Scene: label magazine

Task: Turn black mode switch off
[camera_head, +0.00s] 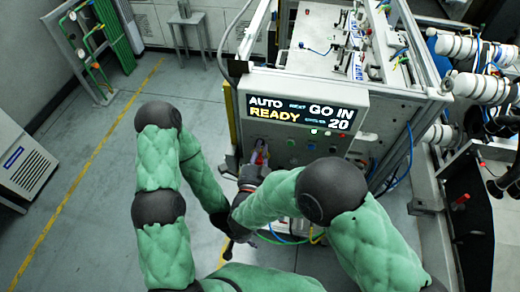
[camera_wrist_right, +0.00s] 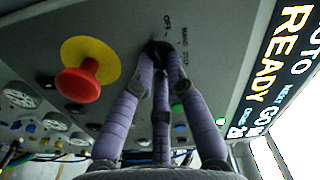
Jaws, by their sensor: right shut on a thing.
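The black mode switch (camera_wrist_right: 153,46) sits on the grey control panel, with printed labels, one reading OFF, beside it. My right gripper (camera_wrist_right: 160,56) is shut on the switch, its purple fingers converging over it and hiding most of it. In the head view my right gripper (camera_head: 260,155) is at the panel's left part, below the display, and the switch is hidden there. The switch's exact pointing direction cannot be told. My left gripper (camera_head: 235,240) hangs low in front of the machine, partly behind my right arm; its fingers are not clear.
A red emergency button on a yellow disc (camera_wrist_right: 90,68) is beside my fingers. The display (camera_head: 302,112) reads AUTO, READY, GO IN 20. Cables (camera_head: 285,238) hang below the panel. The floor at left (camera_head: 100,180) is clear.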

